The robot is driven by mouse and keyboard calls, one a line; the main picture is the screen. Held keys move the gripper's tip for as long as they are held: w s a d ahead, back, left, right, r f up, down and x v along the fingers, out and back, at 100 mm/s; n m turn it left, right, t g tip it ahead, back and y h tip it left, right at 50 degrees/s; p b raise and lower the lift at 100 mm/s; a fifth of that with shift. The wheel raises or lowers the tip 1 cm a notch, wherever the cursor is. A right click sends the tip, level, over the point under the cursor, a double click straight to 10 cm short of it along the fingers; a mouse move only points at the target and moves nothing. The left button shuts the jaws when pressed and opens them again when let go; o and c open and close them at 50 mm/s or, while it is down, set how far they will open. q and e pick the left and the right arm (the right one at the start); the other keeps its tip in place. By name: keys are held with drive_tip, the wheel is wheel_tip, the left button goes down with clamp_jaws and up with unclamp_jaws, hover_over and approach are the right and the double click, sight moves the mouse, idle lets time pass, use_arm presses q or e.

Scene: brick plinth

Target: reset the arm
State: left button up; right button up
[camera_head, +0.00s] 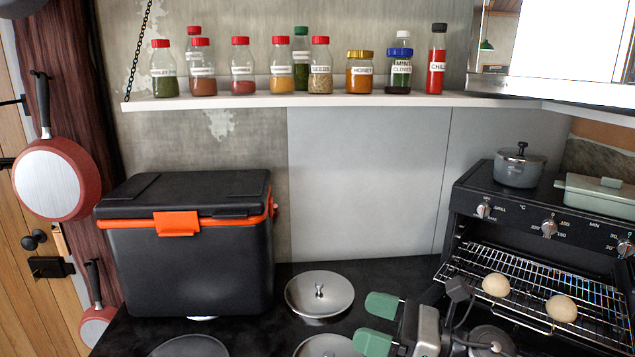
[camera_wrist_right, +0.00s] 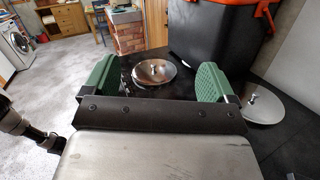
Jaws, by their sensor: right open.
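My right gripper (camera_head: 378,324) is at the bottom of the head view, right of the middle. Its two green fingers stand apart with nothing held between them, so it is open. It is near the dark worktop, left of the open oven. In the right wrist view my right gripper (camera_wrist_right: 155,82) shows its green pads wide apart, with a round metal lid (camera_wrist_right: 154,72) beyond the gap on the dark surface. I cannot tell the exact height of the gripper above the worktop. My left gripper is in neither view.
A black cooler box (camera_head: 190,265) with an orange latch stands at the left. A metal lid (camera_head: 320,293) lies between it and the gripper. The open oven's rack (camera_head: 520,290) holds two pale round items. A shelf of jars (camera_head: 300,101) runs above.

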drive_tip(key=s+d+f+n+t+h, duration=0.2)
drive_tip(key=d+f+n+t+h, duration=0.3)
drive_tip(key=n, duration=0.7)
drive_tip(key=s+d+f+n+t+h, duration=0.1)
drive_tip(key=d+f+n+h, duration=0.15)
drive_tip(key=n+h, duration=0.7)
drive_tip(key=s+d+f+n+t+h, duration=0.25)
drive_tip(key=f+n, duration=0.25)
drive_tip(key=n, duration=0.9)
drive_tip(key=s+d+f+m+g, duration=0.1)
drive_tip(key=s+f+m+g, duration=0.45)
drive_tip(key=s, duration=0.45)
drive_tip(key=s+d+f+m+g, duration=0.1)
drive_tip(key=s+f+m+g, duration=0.5)
drive_tip(key=s, duration=0.4)
wheel_tip(320, 180, down, 28)
drive_tip(key=n+g, duration=0.1)
drive_tip(key=n, duration=0.1)
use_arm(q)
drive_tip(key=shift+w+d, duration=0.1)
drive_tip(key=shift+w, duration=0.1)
use_arm(e)
drive_tip(key=s+d+f+g+h, duration=0.1)
drive_tip(key=s+d+f, duration=0.2)
drive_tip(key=s+f, duration=1.2)
drive_tip(key=shift+s+g, duration=0.3)
drive_tip(key=shift+s, duration=0.55)
drive_tip(key=shift+f, duration=0.1)
